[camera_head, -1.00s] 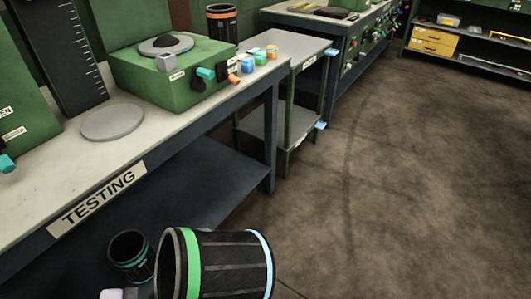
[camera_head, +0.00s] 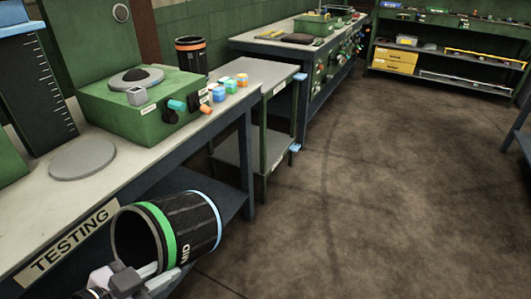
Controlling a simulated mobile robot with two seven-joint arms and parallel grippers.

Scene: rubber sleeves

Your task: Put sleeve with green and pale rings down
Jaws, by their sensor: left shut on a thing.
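The black sleeve with green and pale rings (camera_head: 190,222) is at the lower left, in front of the testing bench. It lies tilted on its side, its open end with the green ring facing left and the pale blue ring at the right end. My left gripper (camera_head: 150,272) is shut on its lower edge near the green-ring end and holds it in the air. The sleeve hides part of the bench's lower shelf. My right gripper is not in view.
The testing bench (camera_head: 40,215) carries a round grey plate (camera_head: 83,158), a green tester box (camera_head: 145,110) and small coloured blocks (camera_head: 230,87). A black sleeve with an orange ring (camera_head: 191,58) stands behind. Floor is open at right.

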